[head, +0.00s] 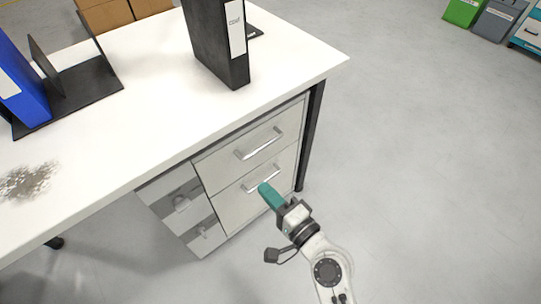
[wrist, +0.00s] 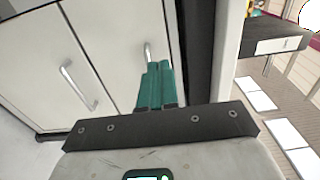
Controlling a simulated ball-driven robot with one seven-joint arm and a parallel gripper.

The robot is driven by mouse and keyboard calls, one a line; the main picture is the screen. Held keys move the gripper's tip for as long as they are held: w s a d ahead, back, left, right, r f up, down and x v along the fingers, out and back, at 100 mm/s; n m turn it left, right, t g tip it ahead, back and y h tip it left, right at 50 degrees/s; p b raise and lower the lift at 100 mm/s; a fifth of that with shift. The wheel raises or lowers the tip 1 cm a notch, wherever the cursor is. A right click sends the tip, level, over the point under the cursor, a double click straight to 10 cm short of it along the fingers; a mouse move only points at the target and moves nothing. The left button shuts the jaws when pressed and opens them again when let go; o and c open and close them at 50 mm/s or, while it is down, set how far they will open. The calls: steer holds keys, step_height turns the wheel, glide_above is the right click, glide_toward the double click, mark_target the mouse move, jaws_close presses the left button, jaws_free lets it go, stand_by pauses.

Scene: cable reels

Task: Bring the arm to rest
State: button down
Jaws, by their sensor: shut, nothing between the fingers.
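My gripper (head: 264,188) has teal fingers. In the head view it is in front of the lower drawer of the drawer unit (head: 231,208), close to the lower handle (head: 262,179). In the wrist view the fingers of my gripper (wrist: 155,84) lie side by side, shut, with nothing between them. A drawer handle (wrist: 148,52) shows just beyond the fingertips. I cannot tell whether the fingers touch it. Both drawers look closed.
The white desk (head: 150,120) stands above the drawer unit. It carries a black binder (head: 217,45), a blue binder (head: 20,85) and a black bookend (head: 85,88). Cardboard boxes (head: 105,15) are behind. The grey floor (head: 430,170) on the right is clear; bins (head: 495,20) stand far off.

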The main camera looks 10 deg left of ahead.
steer(key=s+d+f+n+g+h, duration=0.2)
steer(key=s+d+f+h, duration=0.1)
steer(key=d, duration=0.4)
steer(key=s+d+f+n+g+h, duration=0.2)
steer(key=s+d+f+n+h, duration=0.15)
steer(key=d, duration=0.35)
steer(key=s+d+f+n+g+h, duration=0.2)
steer(key=s+d+f, duration=0.15)
steer(key=d, duration=0.45)
steer(key=s+d+r+g+h, duration=0.1)
steer(key=s+d+g+h, duration=0.4)
steer(key=s+d, duration=0.8)
step_height(320, 180, up, 22)
steer(key=t+p, duration=0.1)
steer(key=p, duration=2.1)
steer(key=shift+s+h, duration=0.15)
steer(key=shift+h, duration=0.3)
steer(key=shift+r, duration=0.1)
